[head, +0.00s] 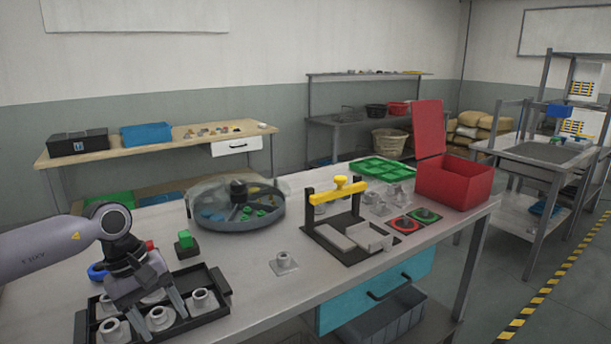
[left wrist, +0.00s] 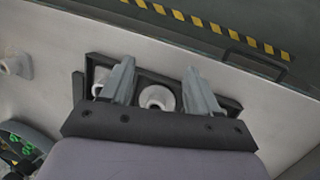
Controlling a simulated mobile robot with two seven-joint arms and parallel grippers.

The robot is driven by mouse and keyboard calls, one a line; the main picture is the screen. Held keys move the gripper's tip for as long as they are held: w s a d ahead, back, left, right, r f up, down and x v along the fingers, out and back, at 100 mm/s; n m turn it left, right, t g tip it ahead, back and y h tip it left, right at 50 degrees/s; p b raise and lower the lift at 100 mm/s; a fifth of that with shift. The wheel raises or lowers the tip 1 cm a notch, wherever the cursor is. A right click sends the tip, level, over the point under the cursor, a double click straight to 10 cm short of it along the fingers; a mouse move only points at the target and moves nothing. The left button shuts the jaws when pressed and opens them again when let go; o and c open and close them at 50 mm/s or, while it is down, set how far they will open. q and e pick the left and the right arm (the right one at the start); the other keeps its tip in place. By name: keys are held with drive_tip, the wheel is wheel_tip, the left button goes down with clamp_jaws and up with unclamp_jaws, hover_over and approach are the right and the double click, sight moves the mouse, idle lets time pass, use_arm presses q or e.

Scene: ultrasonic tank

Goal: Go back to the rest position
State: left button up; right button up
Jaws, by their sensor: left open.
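My left gripper (head: 160,322) is open above a black tray (head: 222,283) at the front left of the grey table. Its two fingers point down on either side of a light grey flanged part (head: 159,317) in the tray. In the left wrist view, the open fingers (left wrist: 160,72) stand on either side of this part (left wrist: 157,98), with a gap visible. More such parts sit in the tray, among them one at the right (head: 200,298) and one at the front (head: 113,329). My right gripper is not in view.
Beside the tray are a green-topped block (head: 186,242) and a round divided bowl (head: 238,208). A lone flanged part (head: 283,262) lies mid-table. A yellow-handled fixture (head: 340,188), green tray (head: 384,168) and open red box (head: 455,180) stand farther right. Bare table lies around the lone part.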

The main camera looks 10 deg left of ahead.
use_arm(q)
drive_tip(key=s+d+n+t+h, duration=0.3)
drive_tip(key=d+n+h, duration=0.5)
drive_tip(key=d+n, duration=0.45)
drive_tip(key=s+d+n+t+h, duration=0.35)
drive_tip(key=d+n+h, duration=0.5)
drive_tip(key=d, duration=0.75)
drive_tip(key=a+f+n+t+y, duration=0.4)
drive_tip(key=n+t+y, duration=0.1)
drive_tip(key=n, duration=0.7)
drive_tip(key=a+f+n+t+y, duration=0.4)
drive_tip(key=f+n+y, duration=0.1)
drive_tip(key=n, duration=0.7)
drive_tip(key=s+a+f+n+g+y, duration=0.5)
drive_tip(key=s+a+f+n+y, duration=0.2)
drive_tip(key=s+a+f+n, duration=0.3)
drive_tip(key=s+f+n, duration=0.3)
drive_tip(key=f+n, duration=0.2)
drive_tip(key=shift+s+n, duration=0.15)
drive_tip(key=shift+n, duration=0.15)
drive_tip(key=shift+f+y, duration=0.1)
drive_tip(key=shift+y, duration=0.15)
